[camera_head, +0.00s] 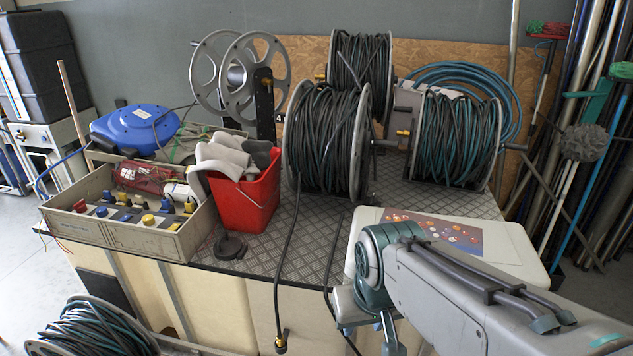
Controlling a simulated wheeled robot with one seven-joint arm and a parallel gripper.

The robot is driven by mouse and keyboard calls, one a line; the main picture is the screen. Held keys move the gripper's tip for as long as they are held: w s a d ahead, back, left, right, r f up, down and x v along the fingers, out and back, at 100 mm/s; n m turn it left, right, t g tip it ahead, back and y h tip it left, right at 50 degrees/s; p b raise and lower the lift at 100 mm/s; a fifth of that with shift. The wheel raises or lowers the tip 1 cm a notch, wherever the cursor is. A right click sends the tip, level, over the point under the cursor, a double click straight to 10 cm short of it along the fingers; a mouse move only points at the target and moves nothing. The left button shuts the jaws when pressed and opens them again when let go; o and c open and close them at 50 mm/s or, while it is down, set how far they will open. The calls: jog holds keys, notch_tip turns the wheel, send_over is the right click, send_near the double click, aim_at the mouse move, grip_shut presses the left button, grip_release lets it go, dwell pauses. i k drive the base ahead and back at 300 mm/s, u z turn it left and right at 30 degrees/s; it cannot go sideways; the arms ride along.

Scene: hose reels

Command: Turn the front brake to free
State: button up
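The front hose reel (326,140), wound with black and dark green hose between grey flanges, stands on the metal tabletop. A small dark fitting (280,118) sits at its left side; I cannot tell if this is the front brake or how it is set. A back reel (360,62) stands behind, and a third reel (456,140) with teal and black hose stands to the right, with a brass-coloured fitting (403,133) at its left side. My arm comes in from the lower right, well below the reels. Its wrist runs down to the bottom edge; no gripper fingers can be made out.
A red bucket (250,200) with grey-white cloths stands left of the front reel. A control box (130,215) and blue reel (135,130) are further left. A pale case (510,240) lies at the right front. A hose hangs over the table's front edge.

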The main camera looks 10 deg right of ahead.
aim_at(372, 200)
jog(key=z, duration=0.1)
jog(key=i, duration=1.1)
jog(key=z, duration=0.65)
